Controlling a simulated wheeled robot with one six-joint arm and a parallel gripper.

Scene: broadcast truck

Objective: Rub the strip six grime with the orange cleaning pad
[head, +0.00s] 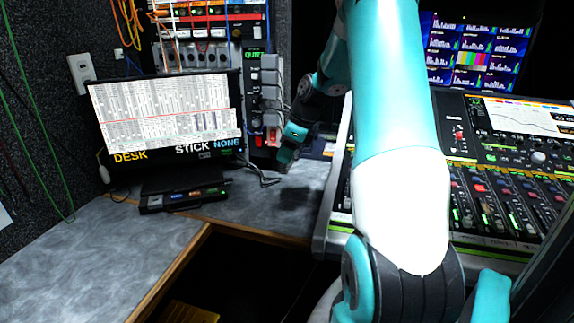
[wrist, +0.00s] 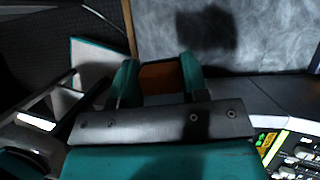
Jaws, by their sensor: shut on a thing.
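My gripper (wrist: 159,72) is shut on the orange cleaning pad (wrist: 162,78), which shows brownish orange between the two teal fingers in the wrist view. In the head view my gripper (head: 288,151) is small and hangs over the grey desk, left of the mixing console (head: 325,243). The pad cannot be made out there. The console's fader strips (head: 508,207) show to the right of my arm; my arm hides part of the console's left side. I cannot make out the grime or tell which strip is six. The console's corner also shows in the wrist view (wrist: 292,157).
A monitor (head: 165,113) stands on the grey desk (head: 95,262), with a small black box (head: 183,198) before it. A rack (head: 215,50) with orange cables stands behind. A wood-edged gap (head: 245,275) opens in front. The desk's left part is clear.

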